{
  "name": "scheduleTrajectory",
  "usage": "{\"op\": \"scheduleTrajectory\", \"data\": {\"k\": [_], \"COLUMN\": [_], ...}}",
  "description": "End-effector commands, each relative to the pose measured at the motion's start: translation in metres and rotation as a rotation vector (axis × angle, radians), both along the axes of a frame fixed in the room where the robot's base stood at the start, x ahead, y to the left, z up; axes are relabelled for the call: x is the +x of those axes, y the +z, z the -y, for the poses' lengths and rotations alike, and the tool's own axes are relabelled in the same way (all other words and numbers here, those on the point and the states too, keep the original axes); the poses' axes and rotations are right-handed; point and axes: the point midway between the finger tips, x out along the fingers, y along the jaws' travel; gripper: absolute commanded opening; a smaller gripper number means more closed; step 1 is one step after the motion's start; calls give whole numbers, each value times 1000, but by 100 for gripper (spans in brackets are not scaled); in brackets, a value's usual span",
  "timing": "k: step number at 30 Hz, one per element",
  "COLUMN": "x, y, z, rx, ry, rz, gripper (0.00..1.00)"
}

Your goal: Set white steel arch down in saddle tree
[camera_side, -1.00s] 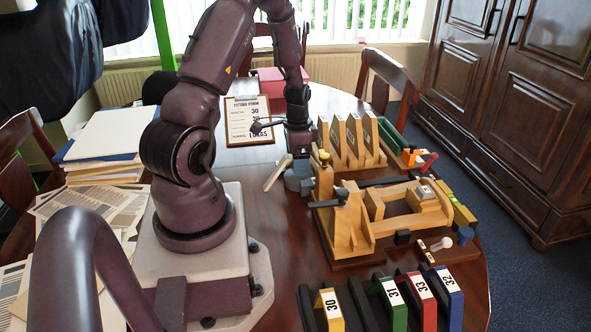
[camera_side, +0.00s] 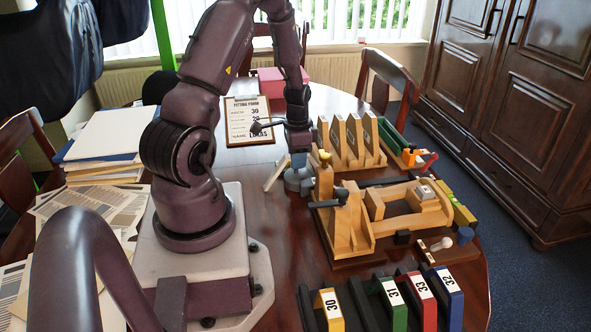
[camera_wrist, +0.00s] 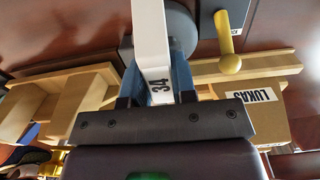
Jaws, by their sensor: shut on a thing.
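My gripper (camera_wrist: 158,85) is shut on the white steel arch (camera_wrist: 152,40), which carries the number 34 in the wrist view. In the side view the arch (camera_side: 276,173) shows as a pale slanted bar just left of my gripper (camera_side: 298,168). The light wooden saddle tree (camera_side: 345,222) stands on a dark base to the right and nearer the camera, with a dark clamp on it. The arch is apart from the tree's middle. Whether it touches the grey round piece (camera_wrist: 180,28) behind it cannot be told.
Coloured arches numbered 30 (camera_side: 331,308), 31, 33 and 32 stand in dark holders at the front. A wooden rack of upright slabs (camera_side: 352,143) stands behind the tree. A yellow-knobbed post (camera_side: 324,158) is close to my gripper.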

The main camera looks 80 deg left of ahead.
Motion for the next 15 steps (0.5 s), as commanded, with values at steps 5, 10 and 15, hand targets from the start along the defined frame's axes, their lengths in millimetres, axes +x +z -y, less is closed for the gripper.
{"op": "scheduleTrajectory", "data": {"k": [5, 10, 15], "x": [0, 0, 0], "y": [8, 17, 25], "z": [-1, -1, 0], "rx": [2, 2, 2], "ry": [0, -1, -1], "rz": [2, 1, 1], "gripper": [0, 0, 0]}}
